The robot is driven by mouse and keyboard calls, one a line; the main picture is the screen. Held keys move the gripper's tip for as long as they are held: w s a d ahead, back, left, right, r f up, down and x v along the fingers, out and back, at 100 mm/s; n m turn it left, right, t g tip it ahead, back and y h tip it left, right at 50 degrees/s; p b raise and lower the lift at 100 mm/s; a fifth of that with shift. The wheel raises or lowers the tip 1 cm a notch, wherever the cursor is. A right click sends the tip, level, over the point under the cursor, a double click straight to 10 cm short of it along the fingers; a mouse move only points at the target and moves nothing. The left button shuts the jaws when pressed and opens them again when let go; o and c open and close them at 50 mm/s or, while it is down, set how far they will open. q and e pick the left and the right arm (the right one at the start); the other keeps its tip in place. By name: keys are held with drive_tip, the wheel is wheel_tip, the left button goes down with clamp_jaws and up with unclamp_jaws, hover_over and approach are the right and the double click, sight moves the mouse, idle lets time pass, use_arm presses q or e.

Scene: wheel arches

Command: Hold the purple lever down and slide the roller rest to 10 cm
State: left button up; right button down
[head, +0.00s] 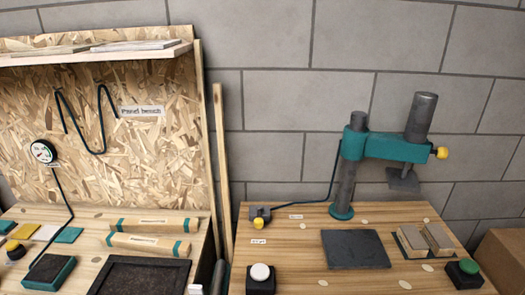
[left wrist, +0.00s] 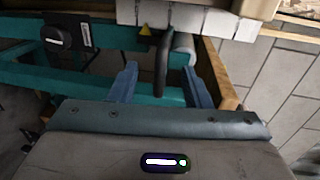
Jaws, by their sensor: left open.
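I see no purple lever in either view, and nothing I can surely name as the roller rest. My left gripper (left wrist: 160,84) shows in the left wrist view with its two blue fingers apart and nothing gripped. A dark curved bar (left wrist: 162,60) stands beyond and between the fingers; I cannot tell whether it is touched. A teal frame (left wrist: 110,38) with a pale round end (left wrist: 184,52) lies behind it. Neither gripper shows in the head view.
In the head view, a panel bench (head: 112,222) stands left with wooden bars and a dark pad. A wooden table (head: 310,232) at right carries a teal press (head: 385,147), a dark plate (head: 354,249) and buttons. A wooden post (left wrist: 222,80) is close right of my left gripper.

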use_arm(q)
drive_tip(key=s, duration=0.5)
drive_tip(key=shift+s+r, duration=0.25)
drive_tip(key=shift+r, duration=0.15)
drive_tip(key=shift+a, duration=0.15)
